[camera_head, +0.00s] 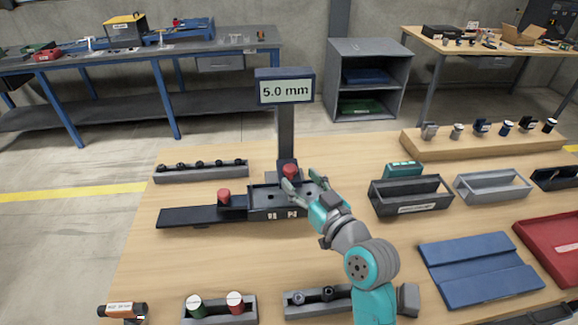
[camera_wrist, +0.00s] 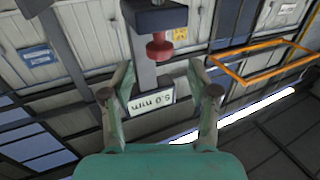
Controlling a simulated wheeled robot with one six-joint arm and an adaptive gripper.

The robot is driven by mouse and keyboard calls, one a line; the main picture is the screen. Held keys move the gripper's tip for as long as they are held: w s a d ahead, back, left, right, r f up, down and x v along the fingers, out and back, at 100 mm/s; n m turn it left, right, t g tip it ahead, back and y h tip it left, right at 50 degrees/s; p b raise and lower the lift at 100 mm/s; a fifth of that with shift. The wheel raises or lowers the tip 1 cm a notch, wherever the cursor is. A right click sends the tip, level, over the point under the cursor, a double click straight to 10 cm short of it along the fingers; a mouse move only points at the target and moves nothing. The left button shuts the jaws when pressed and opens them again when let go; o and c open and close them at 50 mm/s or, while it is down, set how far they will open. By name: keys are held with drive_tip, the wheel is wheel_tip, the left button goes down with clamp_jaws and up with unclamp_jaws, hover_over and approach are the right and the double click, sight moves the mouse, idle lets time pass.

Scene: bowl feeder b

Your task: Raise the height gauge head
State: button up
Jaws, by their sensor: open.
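The height gauge has a dark upright column (camera_head: 285,132) with a display (camera_head: 285,88) on top reading 5.0 mm. Its dark head (camera_head: 287,163) sits low on the column and carries a red knob (camera_head: 290,170). In the wrist view the head (camera_wrist: 155,18) and red knob (camera_wrist: 159,47) are at the top centre, just beyond the fingertips. My gripper (camera_head: 302,183) is open and empty, close in front of the knob. In the wrist view my gripper (camera_wrist: 160,75) has its fingers spread, with the knob roughly centred between them but further out.
A dark slide with a second red knob (camera_head: 223,196) extends left of the gauge base. A rack of small parts (camera_head: 201,172) stands behind it. Grey bins (camera_head: 412,194), a blue tray (camera_head: 478,265) and a red tray (camera_head: 552,245) lie to the right.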

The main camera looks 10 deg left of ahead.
sight(292, 170)
drive_tip(key=shift+x, duration=2.75)
clamp_jaws()
